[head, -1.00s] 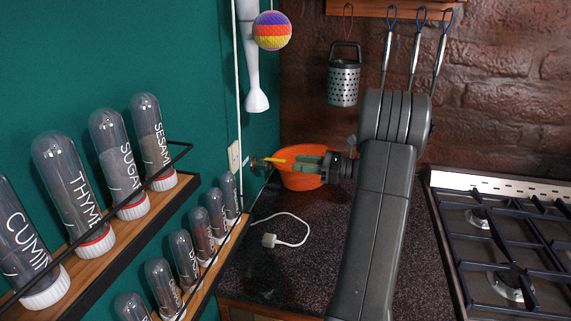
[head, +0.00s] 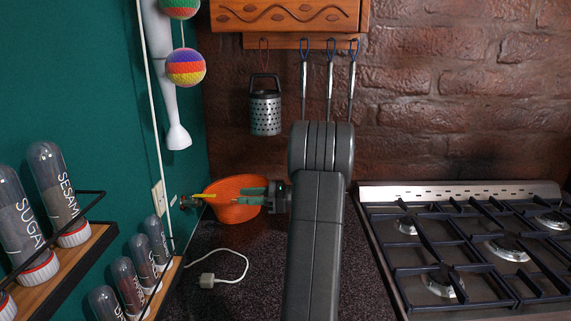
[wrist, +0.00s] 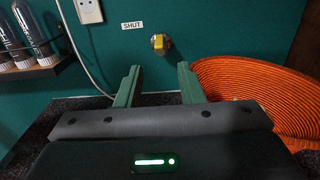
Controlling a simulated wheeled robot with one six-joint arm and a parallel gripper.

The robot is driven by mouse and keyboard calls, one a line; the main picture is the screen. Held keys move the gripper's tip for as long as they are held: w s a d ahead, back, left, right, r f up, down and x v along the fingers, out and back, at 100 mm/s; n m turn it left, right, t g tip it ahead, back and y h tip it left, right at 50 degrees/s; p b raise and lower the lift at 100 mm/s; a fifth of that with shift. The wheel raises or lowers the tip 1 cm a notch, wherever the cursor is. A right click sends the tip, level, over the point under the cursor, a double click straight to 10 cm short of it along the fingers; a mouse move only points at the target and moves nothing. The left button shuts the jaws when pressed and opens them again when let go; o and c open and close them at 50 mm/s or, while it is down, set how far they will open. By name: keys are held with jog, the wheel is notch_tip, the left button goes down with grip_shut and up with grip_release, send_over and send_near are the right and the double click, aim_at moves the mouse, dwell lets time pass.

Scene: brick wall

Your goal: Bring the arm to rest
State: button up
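My gripper (head: 243,198) is at the left end of my raised arm, in front of the orange bowl (head: 222,212) in the head view. In the wrist view, my gripper (wrist: 160,80) has its two green fingers spread apart with nothing between them. Past the fingertips, a small valve with a yellow handle (wrist: 160,43) sits on the green wall beside a label reading SHUT (wrist: 132,26). The yellow handle (head: 205,195) also shows in the head view, left of the fingers and apart from them. The ribbed orange bowl (wrist: 240,85) is right of the fingers.
Spice tubes (head: 57,195) stand on wall shelves at the left. A white cable plug (head: 207,280) lies on the dark counter. A gas hob (head: 480,250) is at the right. A grater (head: 265,112) and utensils hang behind my arm.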

aim_at(204, 197)
jog(key=a, duration=0.4)
jog(key=a+p, duration=0.1)
jog(key=a, duration=0.3)
jog(key=s+a, duration=0.1)
jog(key=a, duration=0.3)
jog(key=shift+a, duration=0.1)
jog(key=w+d+b, duration=0.1)
jog(key=d, duration=1.3)
jog(key=a, duration=0.4)
jog(key=a+p, duration=0.1)
jog(key=a, duration=0.4)
jog(key=s+a, duration=0.1)
jog(key=a, duration=0.3)
jog(key=shift+a, duration=0.3)
jog(key=shift+a+f+t, duration=0.15)
jog(key=shift+a+t, duration=0.05)
jog(key=shift+t, duration=0.1)
jog(key=shift+s+d+m+t+b, duration=0.15)
jog(key=shift+s+m+t+b, duration=0.15)
jog(key=shift+m+t+b, duration=0.45)
jog(key=shift+s+m+t, duration=0.1)
jog(key=shift+m+t, duration=0.35)
jog(key=shift+t, duration=0.4)
